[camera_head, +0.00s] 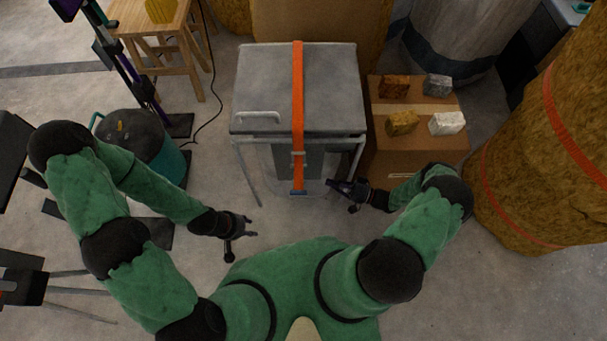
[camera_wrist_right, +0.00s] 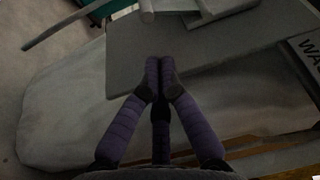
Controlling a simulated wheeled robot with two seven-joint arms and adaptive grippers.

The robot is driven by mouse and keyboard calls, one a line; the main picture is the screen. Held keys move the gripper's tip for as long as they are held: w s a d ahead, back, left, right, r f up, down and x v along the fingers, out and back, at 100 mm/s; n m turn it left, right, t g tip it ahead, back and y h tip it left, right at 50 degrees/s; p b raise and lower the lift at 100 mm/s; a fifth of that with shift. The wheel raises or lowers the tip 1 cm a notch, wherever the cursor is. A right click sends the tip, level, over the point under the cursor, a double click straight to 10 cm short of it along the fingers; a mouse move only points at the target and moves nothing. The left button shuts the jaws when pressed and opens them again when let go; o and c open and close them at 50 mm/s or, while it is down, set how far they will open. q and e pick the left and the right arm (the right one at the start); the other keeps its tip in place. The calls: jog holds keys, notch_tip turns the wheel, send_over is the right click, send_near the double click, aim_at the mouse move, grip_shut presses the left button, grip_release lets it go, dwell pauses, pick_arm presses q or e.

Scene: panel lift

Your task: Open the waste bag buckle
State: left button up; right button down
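A grey lidded waste stand (camera_head: 250,85) is in the middle of the head view, with a pale bag (camera_head: 262,160) under its lid. An orange strap (camera_head: 298,95) runs over the lid and down the front. A small grey buckle (camera_head: 298,159) sits on the strap, low on the front. My right gripper (camera_head: 338,185) is to the right of the strap's lower end, apart from the buckle. In the right wrist view its purple fingers (camera_wrist_right: 159,68) meet at the tips before a grey panel (camera_wrist_right: 215,45); no held thing shows. My left gripper (camera_head: 243,234) is spread open and empty, lower left of the stand.
A cardboard box (camera_head: 415,150) with several rock-like blocks stands right of the stand. A large strapped bale (camera_head: 545,160) is at far right. A dark-lidded bin (camera_head: 135,140) and a wooden stool (camera_head: 150,25) are at left. Bare floor lies left of the stand.

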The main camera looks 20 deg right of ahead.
aim_at(299, 176)
pick_arm(q)
notch_tip(299, 176, down, 2)
jog(key=shift+f+b, duration=0.1)
jog(key=shift+b, duration=1)
pick_arm(e)
jog(key=x, duration=1)
jog(key=shift+s, duration=0.1)
